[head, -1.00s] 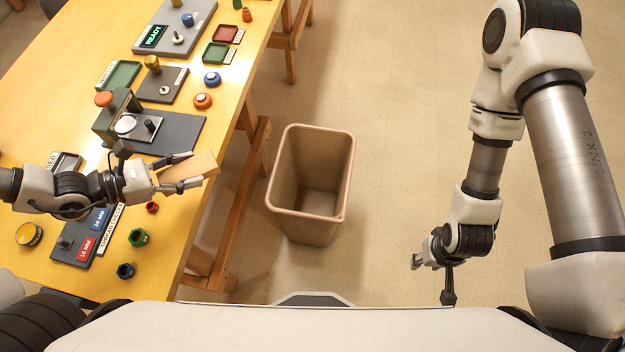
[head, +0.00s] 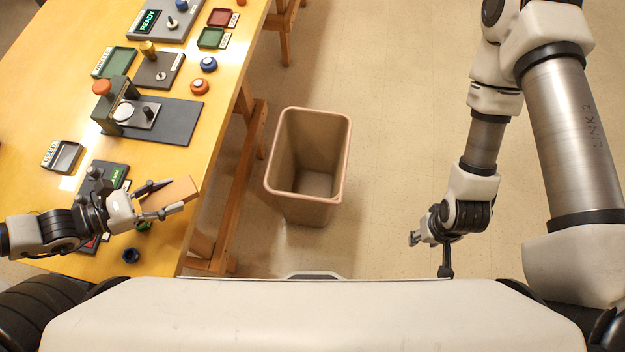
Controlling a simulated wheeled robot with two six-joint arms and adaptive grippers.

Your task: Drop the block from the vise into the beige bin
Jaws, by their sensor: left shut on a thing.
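The tan block (head: 172,194) is between the fingers of my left gripper (head: 160,198), which is shut on it above the front right part of the table. The beige bin (head: 309,200) stands on the floor right of the table, and the part of its inside that I see is empty. The block is left of the bin and apart from it. The vise (head: 115,103) with its orange knob sits on a dark plate on the table, with no block seen in it. My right gripper (head: 428,246) hangs over the floor at the right; its fingers are too small to judge.
The wooden table (head: 60,110) fills the left, its right edge between the block and the bin. Green (head: 118,62) and red (head: 223,17) trays, knobs and a small grey tray (head: 63,156) stand on it. The floor around the bin is clear.

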